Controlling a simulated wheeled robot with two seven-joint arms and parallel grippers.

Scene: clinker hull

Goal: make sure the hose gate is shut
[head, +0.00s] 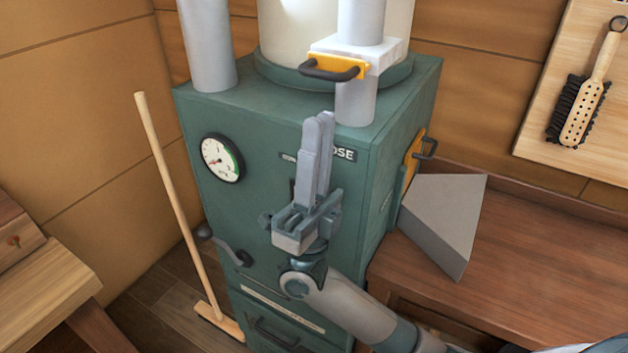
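A tall green cabinet (260,125) stands in the middle. A yellow slide gate (350,68) with a dark bar handle pokes from the front of a white block on the pipe above it. A second yellow plate (411,160) with a dark handle is on the cabinet's right side. A dark label (344,154) on the cabinet front ends in "OSE"; my gripper hides its start. I cannot tell which gate it names. My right gripper (319,120) points up before the cabinet front, below the upper handle and apart from it. Its fingers are together and empty. My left gripper is out of view.
A round gauge (221,160) and a dark crank lever (222,245) are on the cabinet front. A wooden-handled tool (175,190) leans left of it. A grey wedge-shaped block (440,220) sits on the right bench (530,280). A brush (583,108) hangs at upper right.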

